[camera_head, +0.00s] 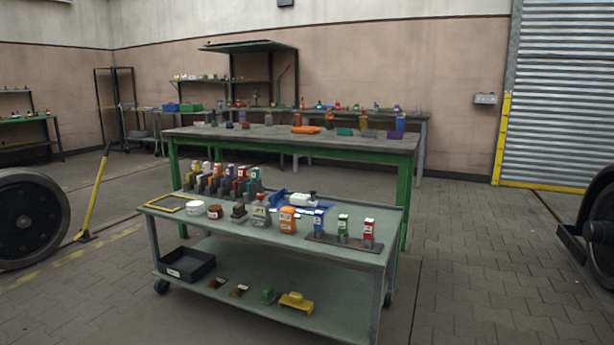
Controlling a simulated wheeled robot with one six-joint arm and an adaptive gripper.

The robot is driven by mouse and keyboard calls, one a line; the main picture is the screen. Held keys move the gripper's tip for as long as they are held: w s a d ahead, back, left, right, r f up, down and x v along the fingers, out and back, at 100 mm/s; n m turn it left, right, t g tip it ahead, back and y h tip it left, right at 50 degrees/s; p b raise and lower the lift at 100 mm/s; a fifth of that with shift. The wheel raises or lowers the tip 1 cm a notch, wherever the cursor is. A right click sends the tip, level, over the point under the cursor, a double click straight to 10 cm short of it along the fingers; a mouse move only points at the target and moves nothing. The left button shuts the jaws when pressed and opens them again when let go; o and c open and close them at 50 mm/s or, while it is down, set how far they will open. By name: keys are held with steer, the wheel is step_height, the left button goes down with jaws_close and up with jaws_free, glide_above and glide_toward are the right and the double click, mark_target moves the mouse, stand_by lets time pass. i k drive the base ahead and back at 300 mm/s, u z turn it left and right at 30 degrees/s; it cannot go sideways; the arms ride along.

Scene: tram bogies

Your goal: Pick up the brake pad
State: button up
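No item is clearly readable as the brake pad from this distance. Small dark brown pieces lie on the lower shelf of the green cart: one brown piece (217,283) and a second brown piece (240,290) to its right. A dark brown block (238,211) also stands on the cart's top, between a reddish-brown round container (215,212) and a grey labelled container (260,216). Any of these could be it; I cannot tell which. My gripper is not in view.
The two-tier cart (335,253) stands in front of a green-legged workbench (350,143). Its top holds several coloured labelled containers. Its lower shelf also holds a black bin (185,264), a green piece (268,296) and a yellow piece (296,303). Wheels flank it; right floor is clear.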

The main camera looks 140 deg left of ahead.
mark_target(202, 179)
steer(key=u, duration=5.3)
